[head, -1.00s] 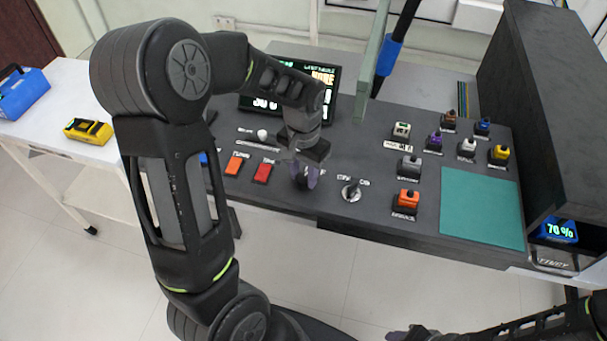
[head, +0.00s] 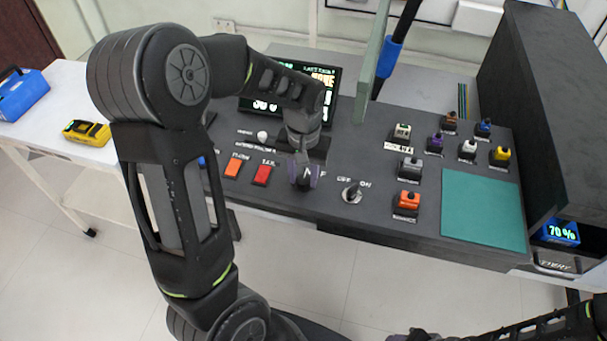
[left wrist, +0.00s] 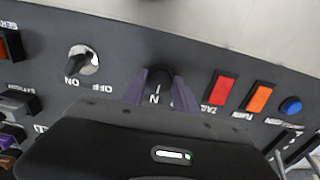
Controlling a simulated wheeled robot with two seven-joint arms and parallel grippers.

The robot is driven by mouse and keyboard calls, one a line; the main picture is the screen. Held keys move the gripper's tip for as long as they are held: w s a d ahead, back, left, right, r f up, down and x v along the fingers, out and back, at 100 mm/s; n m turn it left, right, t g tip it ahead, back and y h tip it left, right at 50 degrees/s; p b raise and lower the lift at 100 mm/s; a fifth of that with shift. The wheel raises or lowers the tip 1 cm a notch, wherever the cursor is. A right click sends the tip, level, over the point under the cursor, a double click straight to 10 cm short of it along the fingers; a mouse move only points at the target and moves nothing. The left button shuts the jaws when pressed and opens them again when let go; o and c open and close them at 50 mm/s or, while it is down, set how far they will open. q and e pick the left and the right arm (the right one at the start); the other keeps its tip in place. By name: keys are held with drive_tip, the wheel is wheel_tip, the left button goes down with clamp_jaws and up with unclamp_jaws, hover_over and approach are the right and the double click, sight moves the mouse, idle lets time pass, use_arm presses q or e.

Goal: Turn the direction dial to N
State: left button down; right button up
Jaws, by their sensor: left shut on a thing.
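The direction dial (left wrist: 157,78) is a dark knob on the console, seen in the left wrist view between the purple fingers of my left gripper (left wrist: 158,90). The gripper is shut on it. A white letter N and a small line mark show at the knob. In the head view my left gripper (head: 306,178) is over the dial, right of the red button, and hides most of it. My right gripper (head: 410,335) is only partly in view at the bottom edge, and its jaws cannot be made out.
An OFF/ON knob (head: 352,192) sits right of the dial. Red (head: 262,175) and orange (head: 234,167) buttons are to its left. Several coloured switches and a teal mat (head: 483,208) lie farther right. A display (head: 325,95) stands behind my left arm.

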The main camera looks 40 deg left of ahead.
sight(303, 179)
use_arm(q)
drive_tip(key=c, duration=1)
unclamp_jaws()
drive_tip(key=shift+o, duration=0.2)
drive_tip(key=shift+r, duration=0.1)
wheel_tip(303, 179, up, 8)
drive_tip(key=shift+f, duration=0.15)
drive_tip(key=shift+f, duration=0.1)
